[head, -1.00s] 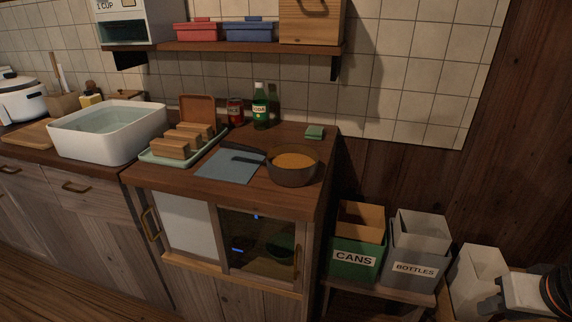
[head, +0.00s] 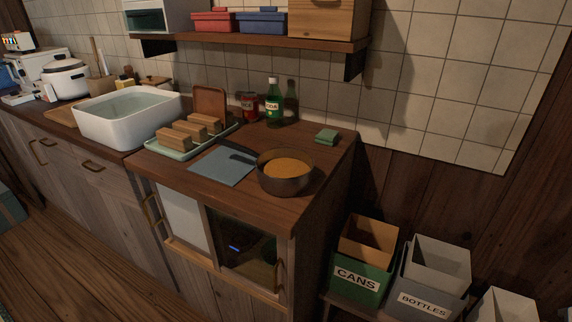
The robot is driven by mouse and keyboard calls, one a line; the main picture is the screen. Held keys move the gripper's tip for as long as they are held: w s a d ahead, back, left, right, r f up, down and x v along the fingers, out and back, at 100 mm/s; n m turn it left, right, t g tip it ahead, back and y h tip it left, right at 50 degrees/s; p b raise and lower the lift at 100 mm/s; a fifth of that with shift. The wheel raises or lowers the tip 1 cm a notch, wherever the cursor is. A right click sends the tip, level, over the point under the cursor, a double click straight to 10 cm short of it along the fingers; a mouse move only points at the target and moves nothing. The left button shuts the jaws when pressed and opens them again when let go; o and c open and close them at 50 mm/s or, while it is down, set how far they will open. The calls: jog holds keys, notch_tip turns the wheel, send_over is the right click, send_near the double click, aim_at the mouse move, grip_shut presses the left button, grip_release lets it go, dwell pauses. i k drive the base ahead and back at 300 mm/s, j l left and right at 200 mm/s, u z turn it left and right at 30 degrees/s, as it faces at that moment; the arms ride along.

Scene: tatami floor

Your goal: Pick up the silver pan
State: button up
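A dark grey metal pan (head: 286,184) stands upright on the wooden counter near its front right part. It holds an orange-brown content (head: 287,168). Its dark handle (head: 236,151) points to the left and back, over a blue-grey mat (head: 222,166). No other pan shows, and this one looks dark rather than bright silver. My gripper is not in the picture.
Left of the mat, a pale green tray (head: 180,154) holds wooden blocks. A green soda bottle (head: 274,102), a red can (head: 250,106) and a green sponge (head: 327,136) stand behind the pan. The shelf (head: 250,43) hangs above. Bins (head: 362,270) stand lower right.

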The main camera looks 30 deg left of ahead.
aim_at(284, 172)
jog(key=u, duration=1.4)
